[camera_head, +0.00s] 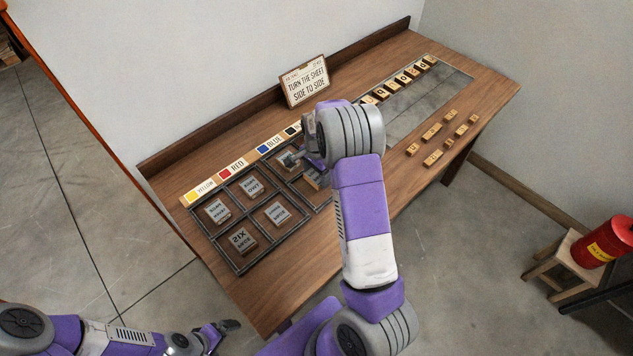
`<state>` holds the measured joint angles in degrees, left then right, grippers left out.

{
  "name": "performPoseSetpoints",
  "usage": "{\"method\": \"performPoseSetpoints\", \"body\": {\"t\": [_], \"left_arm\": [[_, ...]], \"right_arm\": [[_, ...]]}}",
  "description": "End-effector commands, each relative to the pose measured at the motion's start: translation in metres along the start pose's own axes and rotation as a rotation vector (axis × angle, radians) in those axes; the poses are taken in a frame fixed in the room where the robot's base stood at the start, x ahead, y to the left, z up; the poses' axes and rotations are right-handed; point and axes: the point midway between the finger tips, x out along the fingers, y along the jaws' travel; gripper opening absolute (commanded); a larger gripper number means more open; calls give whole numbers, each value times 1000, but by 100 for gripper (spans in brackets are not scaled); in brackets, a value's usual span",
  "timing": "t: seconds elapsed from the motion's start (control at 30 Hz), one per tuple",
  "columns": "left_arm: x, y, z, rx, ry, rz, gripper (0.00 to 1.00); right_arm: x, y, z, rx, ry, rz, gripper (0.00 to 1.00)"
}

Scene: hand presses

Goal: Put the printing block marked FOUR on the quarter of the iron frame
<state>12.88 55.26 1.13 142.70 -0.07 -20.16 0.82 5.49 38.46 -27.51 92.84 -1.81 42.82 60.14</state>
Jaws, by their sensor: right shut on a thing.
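The dark iron frame (226,262) lies on the left half of the bench, divided into compartments. Printing blocks lie in it: one reading SIX (241,240) at the near left, others at the left (217,210), in the middle (277,213) and at the back (251,187), with markings small and turned. My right gripper (306,158) is over the frame's back right part, shut on a block whose face I cannot read. A dark-faced block (289,161) shows beside its fingers; my wrist hides much there. My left gripper (222,328) is low at the front, off the bench; its jaw gap is unclear.
Colour labels, including yellow (199,191), red (233,168) and blue (272,146), line the frame's back. A sign (304,83) stands behind. A grey plate (418,100) with lettered blocks and several loose wooden pieces (432,131) lie right. A red canister (606,243) stands on a stool.

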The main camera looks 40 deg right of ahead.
Motion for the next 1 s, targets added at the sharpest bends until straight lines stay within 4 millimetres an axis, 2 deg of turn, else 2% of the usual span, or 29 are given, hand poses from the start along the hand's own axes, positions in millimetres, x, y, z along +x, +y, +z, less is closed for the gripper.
{"method": "performPoseSetpoints", "body": {"t": [0.3,0.67,0.7,0.87,1.0], "left_arm": [[7,-2,0,0,0,0,99],[8,-3,0,0,0,0,99],[8,-3,0,0,0,0,99],[8,-3,0,0,0,0,99],[8,-3,0,0,0,0,99]], "right_arm": [[38,0,0,0,-1,1,41],[41,0,0,-2,0,-1,41],[41,0,0,-2,0,0,77],[40,0,0,-2,0,0,99],[40,0,0,-2,0,0,99]]}}
